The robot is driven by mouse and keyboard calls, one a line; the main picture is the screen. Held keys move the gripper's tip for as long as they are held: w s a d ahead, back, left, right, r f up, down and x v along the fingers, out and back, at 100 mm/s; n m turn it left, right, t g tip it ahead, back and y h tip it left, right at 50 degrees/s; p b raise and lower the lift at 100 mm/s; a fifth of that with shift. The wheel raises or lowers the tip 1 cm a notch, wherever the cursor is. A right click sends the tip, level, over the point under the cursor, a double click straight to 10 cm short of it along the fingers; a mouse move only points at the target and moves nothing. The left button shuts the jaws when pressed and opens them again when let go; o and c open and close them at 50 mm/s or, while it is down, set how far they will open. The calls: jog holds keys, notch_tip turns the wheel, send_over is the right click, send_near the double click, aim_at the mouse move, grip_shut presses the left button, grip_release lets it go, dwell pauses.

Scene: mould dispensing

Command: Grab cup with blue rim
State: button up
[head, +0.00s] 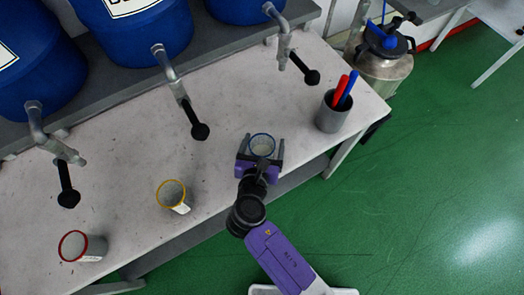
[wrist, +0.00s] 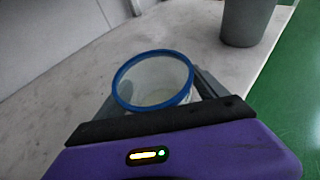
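The cup with the blue rim (head: 262,144) is whitish and stands upright near the front edge of the white table, open side up. It also shows in the wrist view (wrist: 153,82), just beyond the purple gripper body. My gripper (head: 261,150) has one finger on each side of this cup, with the cup between them. The fingers look spread, with a narrow gap beside the cup in the head view. In the wrist view my gripper (wrist: 158,100) partly hides the cup's lower part.
A yellow-rimmed cup (head: 172,195) and a red-rimmed cup (head: 84,246) stand to the left. A grey holder (head: 331,116) with red and blue markers stands to the right. Taps with black handles (head: 200,131) hang from blue barrels (head: 140,30) behind.

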jog(key=c, duration=1.3)
jog(key=shift+r, duration=0.1)
